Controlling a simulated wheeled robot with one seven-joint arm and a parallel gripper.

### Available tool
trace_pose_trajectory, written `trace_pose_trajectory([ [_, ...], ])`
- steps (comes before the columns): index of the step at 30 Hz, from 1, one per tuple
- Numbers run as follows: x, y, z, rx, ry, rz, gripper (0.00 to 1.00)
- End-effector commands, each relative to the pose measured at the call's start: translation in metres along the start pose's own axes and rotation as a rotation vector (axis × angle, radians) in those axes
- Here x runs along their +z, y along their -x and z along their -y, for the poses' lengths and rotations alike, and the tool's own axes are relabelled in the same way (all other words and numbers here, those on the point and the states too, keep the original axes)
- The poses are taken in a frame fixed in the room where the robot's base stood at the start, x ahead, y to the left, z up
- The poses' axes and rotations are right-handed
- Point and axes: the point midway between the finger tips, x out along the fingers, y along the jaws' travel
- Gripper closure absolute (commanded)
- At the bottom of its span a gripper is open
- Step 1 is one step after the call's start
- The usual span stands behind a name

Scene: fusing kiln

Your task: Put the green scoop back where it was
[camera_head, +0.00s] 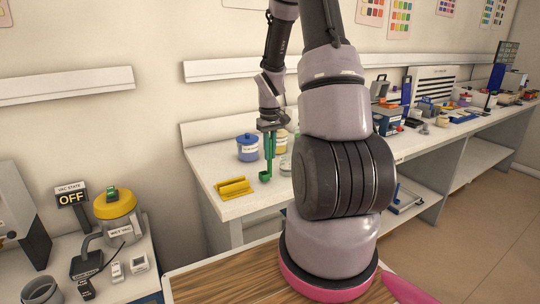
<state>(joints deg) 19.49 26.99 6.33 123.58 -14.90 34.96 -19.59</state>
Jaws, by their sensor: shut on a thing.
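The green scoop (266,165) hangs upright below my gripper (270,126), with its handle up between the jaws and its bowl down. My gripper is shut on the scoop's handle. The scoop's lower end shows just above or at the white bench top (222,163); I cannot tell whether it touches. A yellow rack-like holder (234,188) lies on the bench to the left of the scoop, near the front edge. Nothing is seen resting on it.
A blue lidded jar (247,148) stands behind and left of the scoop. A pale jar with a yellow lid (281,138) and clear glassware stand close behind it. A yellow-topped wet vac (117,212) stands at lower left. The bench left of the blue jar is clear.

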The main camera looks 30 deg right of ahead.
Motion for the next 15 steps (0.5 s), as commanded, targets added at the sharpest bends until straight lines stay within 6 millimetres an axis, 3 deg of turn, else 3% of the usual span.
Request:
trace_pose_trajectory([
  [3,0.0000,-0.0092,0.0001,0.000,0.001,0.000,1.00],
  [12,-0.0002,-0.0108,0.0000,0.000,0.000,-0.001,1.00],
  [13,-0.0002,-0.0108,0.0000,0.000,0.000,-0.001,0.78],
  [15,-0.0002,-0.0106,0.0000,0.000,0.000,-0.001,0.56],
])
